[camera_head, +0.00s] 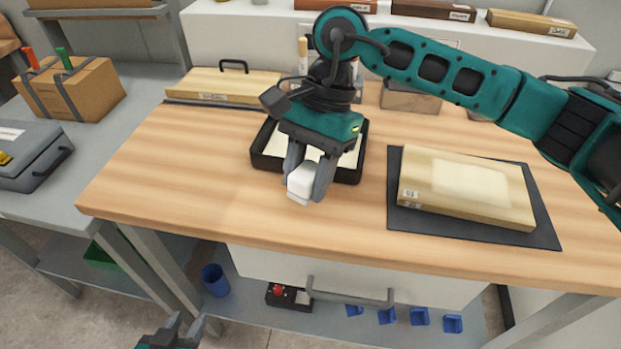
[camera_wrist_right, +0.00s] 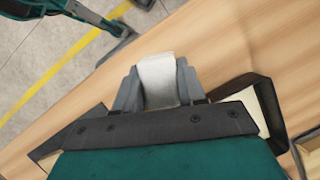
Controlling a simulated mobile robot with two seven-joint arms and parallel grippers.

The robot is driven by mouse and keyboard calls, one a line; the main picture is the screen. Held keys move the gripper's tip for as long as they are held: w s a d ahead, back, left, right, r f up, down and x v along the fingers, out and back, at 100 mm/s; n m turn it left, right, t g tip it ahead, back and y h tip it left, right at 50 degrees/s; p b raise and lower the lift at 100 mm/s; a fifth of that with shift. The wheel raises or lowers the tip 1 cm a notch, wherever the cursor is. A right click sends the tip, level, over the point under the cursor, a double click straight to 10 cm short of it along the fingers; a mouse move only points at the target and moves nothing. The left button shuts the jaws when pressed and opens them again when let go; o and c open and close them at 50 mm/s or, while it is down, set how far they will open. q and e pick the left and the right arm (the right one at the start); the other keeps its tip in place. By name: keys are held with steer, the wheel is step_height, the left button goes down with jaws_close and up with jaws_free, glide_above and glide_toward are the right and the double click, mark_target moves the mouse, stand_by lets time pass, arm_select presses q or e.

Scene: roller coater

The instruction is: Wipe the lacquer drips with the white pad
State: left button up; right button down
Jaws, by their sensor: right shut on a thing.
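The white pad (camera_head: 301,182) is held between the fingers of my right gripper (camera_head: 307,180), which is shut on it above the front part of the wooden table. The pad also shows in the right wrist view (camera_wrist_right: 158,80), between both fingers. Behind and partly under this gripper is a black tray (camera_head: 351,165) with a pale inside. My left gripper (camera_head: 186,326) is at the bottom edge of the head view, below the table front, with its two fingers apart and nothing between them. I cannot make out lacquer drips on the table.
A wooden panel with a paler patch (camera_head: 470,185) lies on a dark mat (camera_head: 540,232) at the right. Another panel (camera_head: 222,85) with a black handle lies at the back left. The table's left front (camera_head: 165,180) is clear. A lower shelf holds a blue cup (camera_head: 215,280).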

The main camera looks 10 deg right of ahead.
steer(key=shift+r+p, duration=0.55)
steer(key=shift+r, duration=1.05)
